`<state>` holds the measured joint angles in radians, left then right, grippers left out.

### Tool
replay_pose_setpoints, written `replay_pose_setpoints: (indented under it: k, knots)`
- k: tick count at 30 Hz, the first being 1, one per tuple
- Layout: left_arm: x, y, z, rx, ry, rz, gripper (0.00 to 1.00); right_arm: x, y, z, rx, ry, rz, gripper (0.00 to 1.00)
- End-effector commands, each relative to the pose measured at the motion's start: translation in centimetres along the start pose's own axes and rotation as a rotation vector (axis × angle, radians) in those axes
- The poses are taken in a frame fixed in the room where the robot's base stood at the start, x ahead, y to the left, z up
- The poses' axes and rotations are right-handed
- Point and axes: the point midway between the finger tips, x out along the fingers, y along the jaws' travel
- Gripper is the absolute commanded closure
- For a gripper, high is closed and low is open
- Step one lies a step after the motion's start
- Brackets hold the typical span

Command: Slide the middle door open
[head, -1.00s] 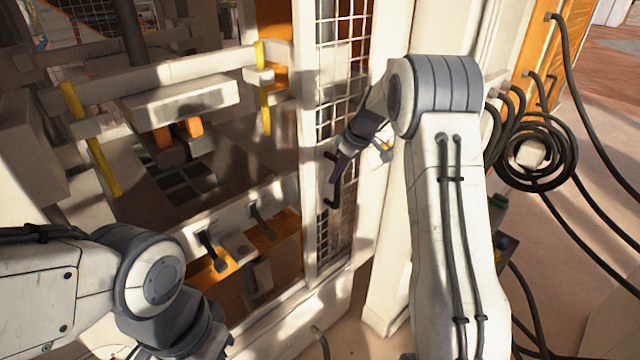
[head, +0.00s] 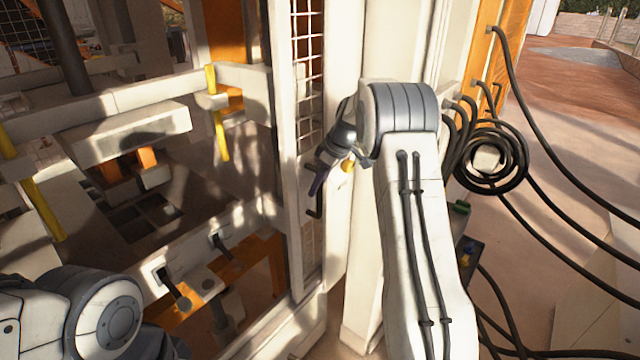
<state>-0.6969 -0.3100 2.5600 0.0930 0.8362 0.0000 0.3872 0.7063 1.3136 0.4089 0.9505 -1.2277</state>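A tall white-framed door with a wire-mesh panel (head: 306,75) stands left of my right arm in the head view; I take it for the middle door. A dark bar handle (head: 317,207) sits on it, its lower end showing below my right gripper (head: 318,182). The gripper's dark fingers overlap the handle in the picture and hide part of it. Whether they are closed on it cannot be told. My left arm shows only at the lower left, and its gripper is outside the picture.
Left of the mesh is the press interior, with white beams (head: 130,132), yellow bars (head: 217,115) and black handles on orange parts (head: 182,290). Coiled black cables (head: 490,158) hang right of my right arm. Open floor lies at the far right.

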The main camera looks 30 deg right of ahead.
Motion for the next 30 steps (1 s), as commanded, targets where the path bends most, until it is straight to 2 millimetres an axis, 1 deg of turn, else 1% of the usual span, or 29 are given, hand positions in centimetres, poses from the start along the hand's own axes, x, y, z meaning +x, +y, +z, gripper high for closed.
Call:
replay_pose_setpoints:
  k: [6, 10, 11, 17, 18, 22, 25, 30]
  knots:
    - [0.1, 0.0, 0.0, 0.0, 0.0, 0.0, 1.0, 0.0, 0.1, 0.0, 0.002, 0.002, 0.001, 0.48]
    - [0.6, 0.0, 0.0, 0.0, 0.0, 0.0, 1.0, -0.9, 0.2, 0.1, 0.003, 0.004, 0.004, 0.48]
    - [0.8, -0.1, 0.0, -0.001, 0.0, 0.0, 1.0, -1.4, 0.2, 0.1, 0.003, 0.004, 0.004, 0.48]
    - [2.1, -0.1, 0.1, -0.003, 0.0, 0.0, 1.0, -5.3, 0.3, 0.2, 0.003, 0.004, 0.007, 0.48]
    - [2.2, -0.2, 0.1, -0.003, 0.0, 0.0, 1.0, -6.2, 0.3, 0.2, 0.003, 0.004, 0.007, 0.48]
    - [2.6, -0.2, 0.1, -0.003, 0.0, 0.0, 1.0, -8.4, 0.2, 0.2, 0.002, 0.003, 0.005, 0.48]
    - [2.8, -0.2, 0.1, -0.003, 0.0, 0.0, 1.0, -9.6, 0.2, 0.1, 0.002, 0.002, 0.002, 0.48]
    - [2.8, -0.2, 0.1, -0.003, 0.0, 0.0, 1.0, -10.4, 0.1, 0.1, 0.003, 0.001, 0.0, 0.48]
